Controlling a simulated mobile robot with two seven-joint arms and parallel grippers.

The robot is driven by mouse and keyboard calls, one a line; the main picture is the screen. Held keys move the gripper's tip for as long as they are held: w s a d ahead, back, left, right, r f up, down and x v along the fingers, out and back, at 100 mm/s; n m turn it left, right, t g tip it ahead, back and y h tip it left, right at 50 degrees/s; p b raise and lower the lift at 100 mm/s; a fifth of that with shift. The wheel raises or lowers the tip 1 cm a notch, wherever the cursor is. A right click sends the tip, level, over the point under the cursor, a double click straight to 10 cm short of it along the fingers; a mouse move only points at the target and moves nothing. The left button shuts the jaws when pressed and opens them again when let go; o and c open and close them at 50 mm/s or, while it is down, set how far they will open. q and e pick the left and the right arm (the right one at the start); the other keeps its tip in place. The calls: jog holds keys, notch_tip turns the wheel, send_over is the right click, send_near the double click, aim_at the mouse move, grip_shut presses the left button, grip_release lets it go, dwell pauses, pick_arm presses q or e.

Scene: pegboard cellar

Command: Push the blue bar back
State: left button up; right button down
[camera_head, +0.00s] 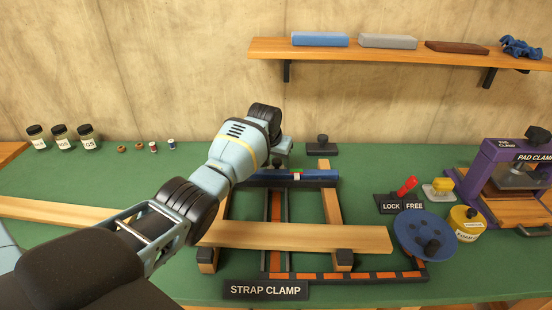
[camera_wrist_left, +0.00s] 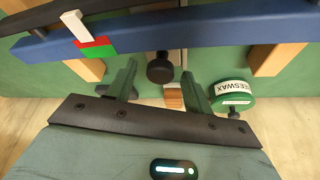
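The blue bar (camera_head: 316,178) lies crosswise at the back of the strap clamp frame. It also spans the top of the left wrist view (camera_wrist_left: 215,32), with a green and red marker and a white pointer at it. My left gripper (camera_head: 279,158) is at the bar's far side, pointing down, its fingertips partly hidden in the head view. In the left wrist view my left gripper (camera_wrist_left: 160,88) has its two fingers apart. A dark round knob (camera_wrist_left: 160,68) shows between and beyond them; I cannot tell whether they touch it. My right gripper is not in view.
A wooden board (camera_head: 300,238) crosses the clamp's front. A red lever (camera_head: 406,186) with LOCK and FREE labels, a blue disc (camera_head: 420,225) and a purple pad clamp (camera_head: 500,150) stand to the right. A black knobbed block (camera_head: 322,148) sits behind the bar. A beeswax tin (camera_wrist_left: 205,88) is near my fingers.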

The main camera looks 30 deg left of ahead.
pick_arm(q)
jog(key=shift+s+r, duration=0.1)
jog(key=shift+r, duration=0.4)
jog(key=p+v, duration=0.2)
jog(key=v, duration=0.5)
jog(key=shift+s, duration=0.1)
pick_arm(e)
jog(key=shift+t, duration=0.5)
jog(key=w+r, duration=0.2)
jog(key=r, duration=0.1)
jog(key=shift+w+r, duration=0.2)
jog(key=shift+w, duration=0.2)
pick_arm(q)
jog(key=shift+f, duration=0.1)
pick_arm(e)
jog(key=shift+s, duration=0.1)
pick_arm(q)
jog(key=shift+f, duration=0.1)
